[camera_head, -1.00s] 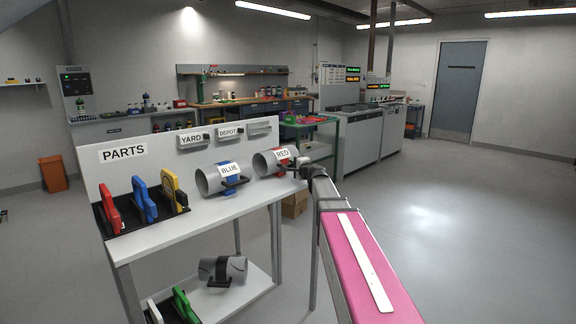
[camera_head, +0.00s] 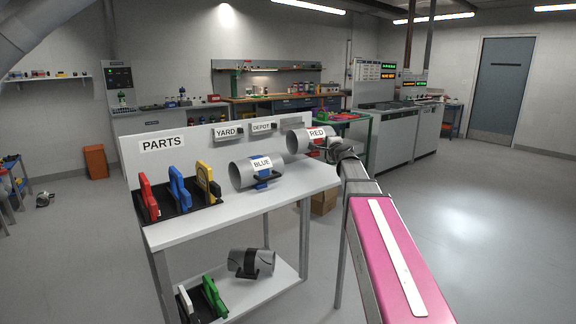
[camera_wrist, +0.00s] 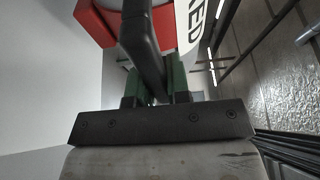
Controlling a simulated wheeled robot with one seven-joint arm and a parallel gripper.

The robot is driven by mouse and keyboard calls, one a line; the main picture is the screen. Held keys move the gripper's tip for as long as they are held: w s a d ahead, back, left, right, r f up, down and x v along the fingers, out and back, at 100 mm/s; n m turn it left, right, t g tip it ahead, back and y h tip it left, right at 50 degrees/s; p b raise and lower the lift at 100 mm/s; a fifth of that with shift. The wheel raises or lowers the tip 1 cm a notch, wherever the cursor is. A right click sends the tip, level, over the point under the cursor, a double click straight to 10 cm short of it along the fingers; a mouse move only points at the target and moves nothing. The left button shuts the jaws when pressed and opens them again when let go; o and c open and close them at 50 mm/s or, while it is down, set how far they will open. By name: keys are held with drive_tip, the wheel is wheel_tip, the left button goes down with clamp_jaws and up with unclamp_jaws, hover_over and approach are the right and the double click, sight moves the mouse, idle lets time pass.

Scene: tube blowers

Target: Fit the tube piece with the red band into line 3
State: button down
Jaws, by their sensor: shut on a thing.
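The grey tube piece with the red band (camera_head: 300,141) is held above the right end of the parts table, its RED label facing me. My gripper (camera_head: 334,150) is at its right side. In the wrist view my gripper (camera_wrist: 155,88) has its green-edged fingers shut on the black handle of this tube piece. The red band (camera_wrist: 93,22) and part of the label show just beyond the fingers. The band is partly hidden by my gripper in the head view. I cannot make out line 3 in these views.
The parts table (camera_head: 225,217) carries a blue-banded tube (camera_head: 243,174) and red, blue and yellow pieces in a black rack. A back panel with YARD and DEPOT holders stands behind. A black-banded tube (camera_head: 240,262) lies on the lower shelf. Open floor lies to the right.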

drive_tip(key=s+a+r+m+h, duration=0.1)
drive_tip(key=s+r+m+h, duration=0.1)
drive_tip(key=s+h, duration=0.2)
drive_tip(key=shift+s+r+m, duration=0.25)
drive_tip(key=shift+s+m, duration=0.05)
drive_tip(key=shift+s, duration=0.6)
